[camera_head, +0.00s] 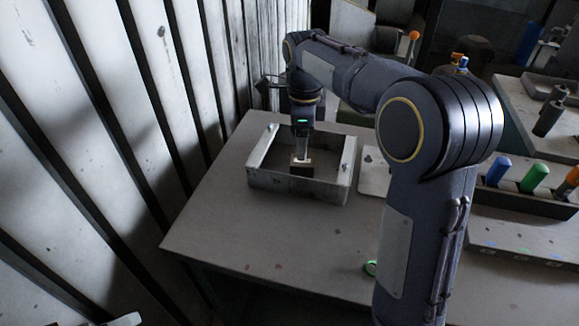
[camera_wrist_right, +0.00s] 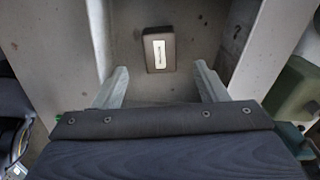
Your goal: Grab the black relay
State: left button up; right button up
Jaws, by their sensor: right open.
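The black relay (camera_wrist_right: 148,63) is a small dark block with a white label on its top. It lies inside the grey open-topped housing (camera_head: 274,181) on the table, and also shows in the head view (camera_head: 301,171). My right gripper (camera_wrist_right: 161,77) is open, its two fingers spread wider than the relay. The relay shows beyond the fingertips, between their lines, with nothing held. In the head view my right gripper (camera_head: 301,156) points down into the housing, over the relay, partly hiding it. My left gripper is out of view.
The housing walls stand around the right gripper. A rack (camera_head: 530,200) with coloured handles stands at the right. The table's left part is clear.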

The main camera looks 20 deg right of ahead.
aim_at(302, 166)
notch_tip(302, 166, down, 7)
jog(key=shift+f+b, duration=0.1)
jog(key=shift+b, duration=0.25)
jog(key=shift+c, duration=0.5)
jog(key=c, duration=1)
